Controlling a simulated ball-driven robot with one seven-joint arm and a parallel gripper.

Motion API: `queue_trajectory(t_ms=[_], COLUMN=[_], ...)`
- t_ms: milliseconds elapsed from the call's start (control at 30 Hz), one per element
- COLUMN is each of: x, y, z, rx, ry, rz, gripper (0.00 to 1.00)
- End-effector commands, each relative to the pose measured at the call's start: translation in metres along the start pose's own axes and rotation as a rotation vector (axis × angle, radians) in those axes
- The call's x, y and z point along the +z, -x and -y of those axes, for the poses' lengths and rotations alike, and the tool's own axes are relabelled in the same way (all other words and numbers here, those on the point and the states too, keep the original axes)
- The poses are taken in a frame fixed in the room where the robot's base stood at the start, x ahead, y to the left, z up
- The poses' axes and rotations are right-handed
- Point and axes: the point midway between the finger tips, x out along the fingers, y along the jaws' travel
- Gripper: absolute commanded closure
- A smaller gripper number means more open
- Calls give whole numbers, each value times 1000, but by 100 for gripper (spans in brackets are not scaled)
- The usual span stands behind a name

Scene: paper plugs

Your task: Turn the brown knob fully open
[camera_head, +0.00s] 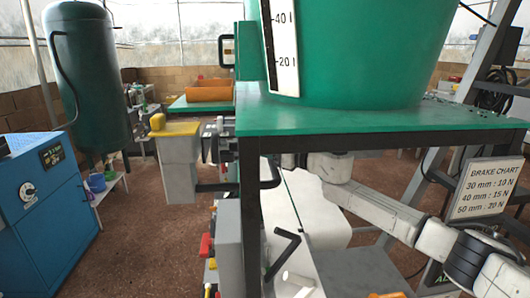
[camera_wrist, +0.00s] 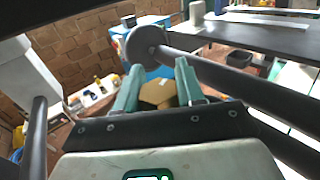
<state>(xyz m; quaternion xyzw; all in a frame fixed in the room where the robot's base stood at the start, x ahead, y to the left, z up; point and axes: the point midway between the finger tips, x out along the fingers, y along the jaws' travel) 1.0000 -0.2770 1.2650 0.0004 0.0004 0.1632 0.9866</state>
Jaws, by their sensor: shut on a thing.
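The brown knob (camera_wrist: 157,93) shows in the wrist view as a tan, many-sided block between the two green fingers. My gripper (camera_wrist: 158,85) is shut on it, with one finger at each side. The lower part of the knob is hidden behind the dark gripper body, and how far it is turned cannot be told. In the head view my white arm reaches in from the lower right under the green table. My gripper and the knob cannot be made out there.
The green-topped table (camera_head: 380,122) with dark legs bears a large green tank (camera_head: 350,55). A crank handle (camera_head: 282,250) stands low in front. In the wrist view a thick dark bar with a round end (camera_wrist: 148,45) passes close beyond the fingers. Brown floor is open at left.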

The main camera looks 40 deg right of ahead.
Motion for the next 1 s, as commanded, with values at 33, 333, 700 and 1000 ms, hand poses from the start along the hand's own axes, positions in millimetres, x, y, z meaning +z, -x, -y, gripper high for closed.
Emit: queue_trajectory(t_ms=[33,333,700,1000], x=[-6,-9,-3,-1], y=[0,0,1,2], z=[0,-3,-8,-11], rx=[17,191,416,532], ry=[4,3,0,-2], rz=[0,2,1,0], gripper=[92,92,92,92])
